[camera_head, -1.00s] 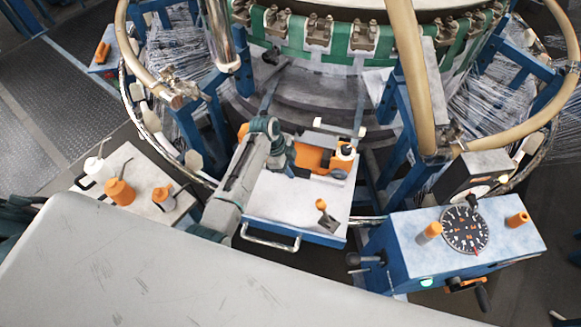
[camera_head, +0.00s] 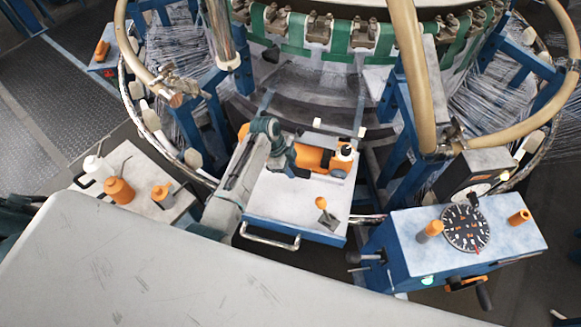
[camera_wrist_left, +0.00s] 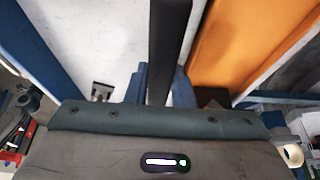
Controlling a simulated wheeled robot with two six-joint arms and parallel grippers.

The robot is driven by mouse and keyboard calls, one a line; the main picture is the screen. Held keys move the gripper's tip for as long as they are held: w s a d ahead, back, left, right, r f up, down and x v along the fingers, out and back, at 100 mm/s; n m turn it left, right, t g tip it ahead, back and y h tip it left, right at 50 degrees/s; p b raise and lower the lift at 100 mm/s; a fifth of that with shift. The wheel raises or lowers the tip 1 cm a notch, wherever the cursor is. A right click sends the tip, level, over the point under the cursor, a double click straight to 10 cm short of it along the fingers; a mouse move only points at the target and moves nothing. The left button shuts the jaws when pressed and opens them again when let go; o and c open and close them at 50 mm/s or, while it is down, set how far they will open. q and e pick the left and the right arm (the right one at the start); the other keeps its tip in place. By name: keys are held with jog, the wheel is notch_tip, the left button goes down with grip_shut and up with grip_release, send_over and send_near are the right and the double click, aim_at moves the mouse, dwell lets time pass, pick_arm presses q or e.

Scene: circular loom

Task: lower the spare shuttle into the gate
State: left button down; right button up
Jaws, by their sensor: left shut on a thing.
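The spare shuttle (camera_head: 314,157), an orange body with a pale bobbin-like end, is over the white-topped blue stand (camera_head: 272,208). It also shows as an orange surface in the left wrist view (camera_wrist_left: 245,42). My left gripper (camera_head: 292,160) is shut on the shuttle's left part in the head view. The grip itself is mostly hidden; a dark finger shows in the wrist view. I cannot tell the exact height of the shuttle above the stand. The dark curved track (camera_head: 310,95) of the loom lies behind it; the gate's outline is not clear. My right gripper is not in view.
An orange-knobbed lever (camera_head: 321,204) stands on the stand's front. A blue control box (camera_head: 410,240) with a dial (camera_head: 465,229) is at right. A side table (camera_head: 137,175) with orange containers is at left. Tan curved tubes (camera_head: 412,75) flank the track.

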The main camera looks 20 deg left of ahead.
pick_arm(q)
jog(key=c, duration=1.2)
grip_release()
jog(key=shift+o, duration=0.2)
jog(key=shift+s+f, duration=0.1)
jog(key=shift+f, duration=0.05)
jog(key=b+v, duration=0.2)
jog(key=v, duration=0.8)
jog(key=shift+f, duration=0.1)
jog(key=shift+a+r+b, duration=0.2)
jog(key=shift+r+b, duration=0.1)
jog(key=shift+r, duration=0.25)
